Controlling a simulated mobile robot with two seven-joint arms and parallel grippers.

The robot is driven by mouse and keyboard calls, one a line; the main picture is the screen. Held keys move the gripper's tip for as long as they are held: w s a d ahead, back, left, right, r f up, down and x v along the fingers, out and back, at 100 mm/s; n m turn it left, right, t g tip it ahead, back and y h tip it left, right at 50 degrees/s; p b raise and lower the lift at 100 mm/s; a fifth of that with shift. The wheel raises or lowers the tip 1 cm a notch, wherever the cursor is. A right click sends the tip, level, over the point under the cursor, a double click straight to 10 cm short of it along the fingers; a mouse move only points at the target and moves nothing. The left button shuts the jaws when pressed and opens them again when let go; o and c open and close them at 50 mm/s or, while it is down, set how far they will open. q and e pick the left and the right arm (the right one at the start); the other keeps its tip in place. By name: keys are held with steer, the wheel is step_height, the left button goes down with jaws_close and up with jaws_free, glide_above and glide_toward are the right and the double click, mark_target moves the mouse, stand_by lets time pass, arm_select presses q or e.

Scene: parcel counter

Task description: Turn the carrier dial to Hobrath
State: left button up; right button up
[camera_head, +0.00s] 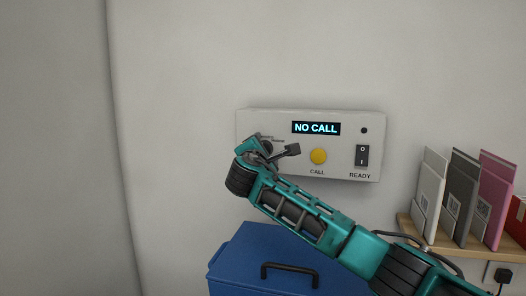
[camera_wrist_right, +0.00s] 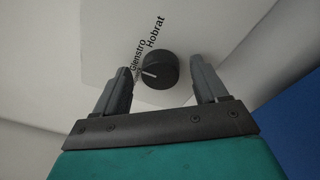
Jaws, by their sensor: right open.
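The carrier dial (camera_wrist_right: 160,68) is a round black knob with a white pointer line, on the pale panel of the call box (camera_head: 345,120). In the right wrist view the pointer faces left, towards the "Glenstro..." label (camera_wrist_right: 137,57); the "Hobrat..." label (camera_wrist_right: 155,32) stands above the knob. My right gripper (camera_wrist_right: 159,62) is open, with one finger on each side of the dial and visible gaps to it. In the head view my right gripper (camera_head: 270,149) covers much of the dial and its labels. My left gripper is not in view.
The box also has a display (camera_head: 316,128) reading "NO CALL", a yellow call button (camera_head: 318,156) and a black ready switch (camera_head: 362,156). A blue bin (camera_head: 235,262) with a dark handle stands below. Folders (camera_head: 465,185) stand on a wooden shelf (camera_head: 415,235) at right.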

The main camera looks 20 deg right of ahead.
steer(key=c, duration=1.1)
steer(key=shift+o, duration=0.2)
steer(key=shift+f, duration=0.1)
